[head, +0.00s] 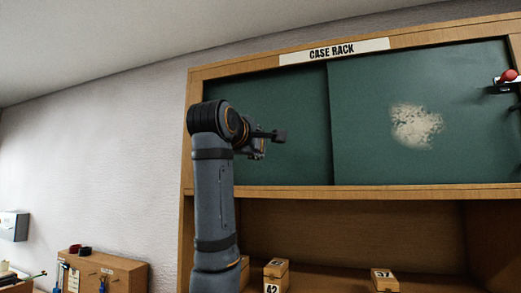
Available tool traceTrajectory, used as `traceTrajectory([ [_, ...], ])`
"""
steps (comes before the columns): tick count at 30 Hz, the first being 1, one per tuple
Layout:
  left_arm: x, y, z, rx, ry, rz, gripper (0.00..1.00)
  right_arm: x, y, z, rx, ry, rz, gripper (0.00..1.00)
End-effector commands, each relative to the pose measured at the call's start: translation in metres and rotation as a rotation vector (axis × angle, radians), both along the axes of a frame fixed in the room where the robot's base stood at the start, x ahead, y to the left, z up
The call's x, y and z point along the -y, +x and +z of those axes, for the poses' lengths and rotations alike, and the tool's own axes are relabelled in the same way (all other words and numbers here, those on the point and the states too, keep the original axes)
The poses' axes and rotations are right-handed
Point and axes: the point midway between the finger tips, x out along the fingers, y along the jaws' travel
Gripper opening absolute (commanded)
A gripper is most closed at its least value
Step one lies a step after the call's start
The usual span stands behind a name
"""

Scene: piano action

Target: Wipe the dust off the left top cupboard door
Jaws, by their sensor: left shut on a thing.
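The cupboard has two dark green top doors under a "CASE RACK" sign. The left top cupboard door (290,95) is partly hidden by my left arm, and its visible surface shows no clear dust. The right top cupboard door (365,85) bears a pale, mottled dust patch (416,125). My left gripper (270,140) is in front of the left door's lower part. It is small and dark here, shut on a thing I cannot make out. I cannot tell whether it touches the door.
A red round thing (508,75) on a pale and dark fitting is at the right edge. Small numbered wooden blocks (384,280) stand in the open shelf below. A wooden tool holder (115,270) is at lower left. The wall left of the cupboard is bare.

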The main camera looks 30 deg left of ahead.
Motion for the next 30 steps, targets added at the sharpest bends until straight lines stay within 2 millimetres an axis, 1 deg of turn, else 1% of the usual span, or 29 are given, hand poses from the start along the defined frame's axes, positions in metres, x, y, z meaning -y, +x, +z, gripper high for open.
traceTrajectory([
  [8, 0.001, -0.003, 0.000, 0.002, 0.000, 0.000, 0.17, 0.000, 0.000, -0.002, 0.000, 0.000, 0.000, 0.45],
  [15, 0.006, -0.024, -0.002, 0.003, 0.002, -0.001, 0.17, 0.000, 0.000, -0.016, 0.000, 0.000, 0.000, 0.45],
  [18, 0.007, -0.029, 0.000, 0.003, 0.002, 0.000, 0.17, 0.000, 0.000, -0.016, 0.000, 0.000, 0.000, 0.45],
  [30, 0.007, -0.029, 0.001, 0.001, 0.000, 0.000, 0.17, 0.000, 0.000, -0.015, 0.000, 0.000, 0.000, 0.45],
])
